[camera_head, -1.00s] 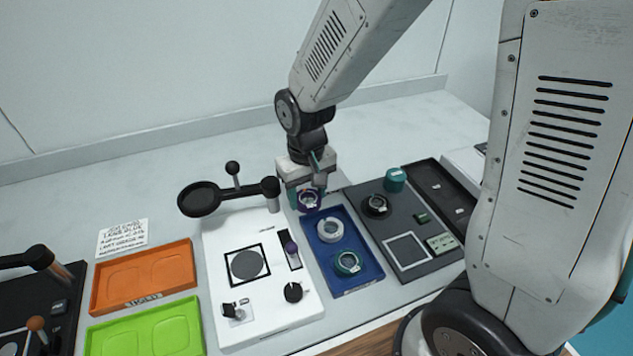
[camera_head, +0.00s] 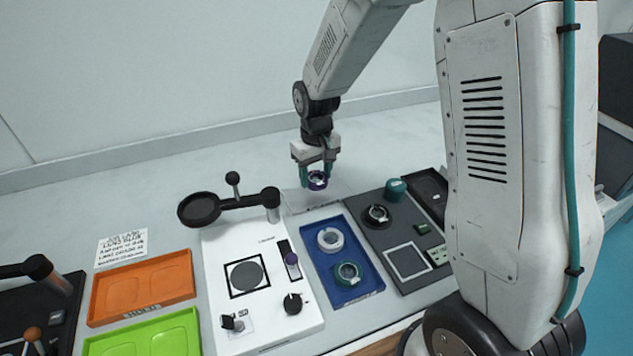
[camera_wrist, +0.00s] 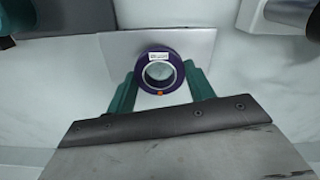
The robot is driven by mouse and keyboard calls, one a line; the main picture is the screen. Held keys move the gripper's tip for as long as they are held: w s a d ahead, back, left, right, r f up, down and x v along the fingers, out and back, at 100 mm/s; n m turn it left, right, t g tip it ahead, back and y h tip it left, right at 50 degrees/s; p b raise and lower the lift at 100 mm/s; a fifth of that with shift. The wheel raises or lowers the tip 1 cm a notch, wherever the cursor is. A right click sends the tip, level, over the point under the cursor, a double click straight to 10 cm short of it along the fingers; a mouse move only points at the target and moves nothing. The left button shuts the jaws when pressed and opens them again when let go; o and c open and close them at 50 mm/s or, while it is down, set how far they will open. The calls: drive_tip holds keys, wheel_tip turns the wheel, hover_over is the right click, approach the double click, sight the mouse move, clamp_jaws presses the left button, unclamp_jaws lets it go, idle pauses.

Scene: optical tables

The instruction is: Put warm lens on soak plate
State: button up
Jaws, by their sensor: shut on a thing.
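My gripper (camera_head: 318,176) is shut on a purple-ringed lens (camera_wrist: 141,75) with clear glass, a white label and an orange dot. The lens is held in the air behind the blue tray. In the wrist view a thin pale plate (camera_wrist: 115,58) lies beneath the lens, and the lens covers part of it. The plate also shows in the head view (camera_head: 298,201), behind the blue tray. A white device (camera_head: 217,265) to the left has a round grey disc (camera_head: 246,276) in a black square frame. I cannot tell from markings which surface is the soak plate.
The blue tray (camera_head: 319,270) holds a white ring (camera_head: 330,239) and a green-ringed lens (camera_head: 347,273). A dark grey board (camera_head: 395,235) with small items is right of it. A black round holder (camera_head: 200,209) on an arm stands behind the device. Orange (camera_head: 140,288) and green (camera_head: 146,338) trays lie left.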

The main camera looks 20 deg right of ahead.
sight(316, 175)
drive_tip(key=shift+w+d+f, duration=0.1)
drive_tip(key=shift+w+d, duration=0.15)
drive_tip(key=shift+w, duration=0.15)
drive_tip(key=shift+s+a+f, duration=0.1)
drive_tip(key=shift+f, duration=1.6)
drive_tip(key=shift+f, duration=0.15)
drive_tip(key=o, duration=1.1)
drive_tip(key=shift+c, duration=0.2)
